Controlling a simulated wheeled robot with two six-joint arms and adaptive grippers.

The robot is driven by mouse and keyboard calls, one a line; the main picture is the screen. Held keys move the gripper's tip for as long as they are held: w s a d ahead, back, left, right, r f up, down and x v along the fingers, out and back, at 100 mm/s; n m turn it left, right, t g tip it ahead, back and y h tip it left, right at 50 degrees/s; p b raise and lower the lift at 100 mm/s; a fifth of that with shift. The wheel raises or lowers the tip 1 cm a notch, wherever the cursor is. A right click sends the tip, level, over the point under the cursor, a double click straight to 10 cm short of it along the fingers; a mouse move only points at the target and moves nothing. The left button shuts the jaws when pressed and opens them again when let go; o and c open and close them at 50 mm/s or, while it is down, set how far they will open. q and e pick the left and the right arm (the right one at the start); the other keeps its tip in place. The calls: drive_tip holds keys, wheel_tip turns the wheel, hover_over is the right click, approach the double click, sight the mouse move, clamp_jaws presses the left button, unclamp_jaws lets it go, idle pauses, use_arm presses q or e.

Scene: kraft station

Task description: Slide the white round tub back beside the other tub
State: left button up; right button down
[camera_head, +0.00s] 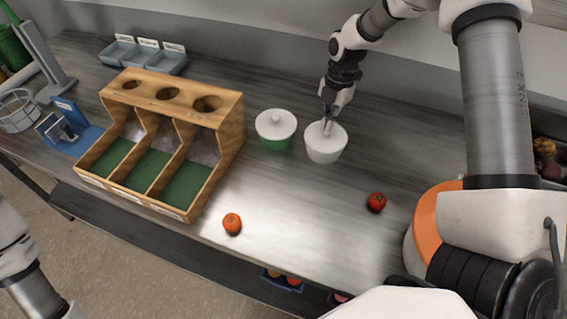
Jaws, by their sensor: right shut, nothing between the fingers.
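My right gripper (327,126) is shut and empty, pointing down at the white tub's top. Its fingertips overlap the tub's upper surface in the picture; I cannot tell whether they touch it. My left arm shows at the lower left edge, but its gripper is out of view.
A wooden three-bay dispenser (228,131) stands left of the tubs. An orange tomato (232,223) and a red tomato (376,202) lie toward the front edge. Grey bins (166,62) sit at the back left. The counter between the tomatoes is clear.

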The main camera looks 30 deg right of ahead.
drive_tip(key=shift+s, duration=0.1)
drive_tip(key=shift+r+p, duration=0.4)
drive_tip(key=shift+p, duration=0.1)
drive_tip(key=shift+w+d+r, duration=0.2)
drive_tip(key=shift+w+r, duration=0.05)
wheel_tip(320, 180, up, 7)
drive_tip(key=shift+w+d, duration=0.15)
drive_tip(key=shift+d, duration=0.3)
drive_tip(key=shift+w, duration=0.1)
